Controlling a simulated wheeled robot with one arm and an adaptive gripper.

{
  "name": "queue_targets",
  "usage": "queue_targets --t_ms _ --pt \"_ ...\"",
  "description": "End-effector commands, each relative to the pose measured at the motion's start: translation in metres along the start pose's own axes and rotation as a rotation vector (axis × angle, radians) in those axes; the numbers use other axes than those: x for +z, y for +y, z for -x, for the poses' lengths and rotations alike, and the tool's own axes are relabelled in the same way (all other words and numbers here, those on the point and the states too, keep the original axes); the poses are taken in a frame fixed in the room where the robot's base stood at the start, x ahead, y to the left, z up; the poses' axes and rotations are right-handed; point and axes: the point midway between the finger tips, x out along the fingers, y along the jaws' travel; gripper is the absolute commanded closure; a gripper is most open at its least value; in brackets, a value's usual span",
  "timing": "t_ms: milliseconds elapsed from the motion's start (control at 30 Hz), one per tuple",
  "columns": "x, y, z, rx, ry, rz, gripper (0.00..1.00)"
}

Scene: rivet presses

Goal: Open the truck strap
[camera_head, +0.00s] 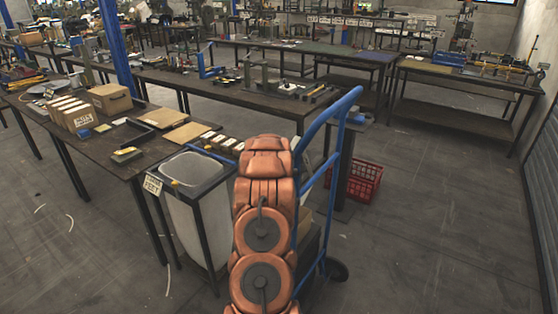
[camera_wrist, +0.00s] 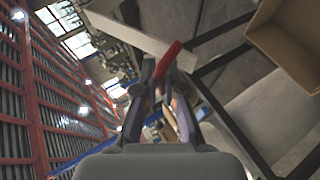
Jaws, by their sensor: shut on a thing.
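The blue hand truck (camera_head: 326,122) stands upright in the head view, right of my copper arm, which hides part of it. In the wrist view my gripper (camera_wrist: 163,78) has its two dark fingers closed around a red piece (camera_wrist: 168,60), which looks like the strap's lever. The red piece sticks out beyond the fingertips. I cannot make out the strap itself or whether it is fastened. My gripper is hidden behind my arm in the head view.
A cardboard box (camera_wrist: 290,38) is close by at the upper right of the wrist view. A grey-white bin (camera_head: 190,182) and a long workbench (camera_head: 125,167) stand left of my arm. A red crate (camera_head: 363,180) is behind the truck. The floor at right is open.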

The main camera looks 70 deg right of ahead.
Motion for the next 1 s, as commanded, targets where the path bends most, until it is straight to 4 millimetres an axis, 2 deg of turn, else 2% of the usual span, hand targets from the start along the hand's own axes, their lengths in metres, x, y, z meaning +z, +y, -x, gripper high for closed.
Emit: queue_targets --t_ms 33,400,433,667,1000 --pt "-0.011 0.002 0.001 0.003 0.015 0.015 1.00" --pt "-0.005 0.004 0.001 0.004 0.009 0.013 1.00" --pt "-0.005 0.004 0.001 0.004 0.009 0.013 0.88" --pt "-0.003 0.004 0.000 0.002 0.007 0.011 0.65" --pt "-0.001 0.003 -0.001 0.002 0.004 0.008 0.65"
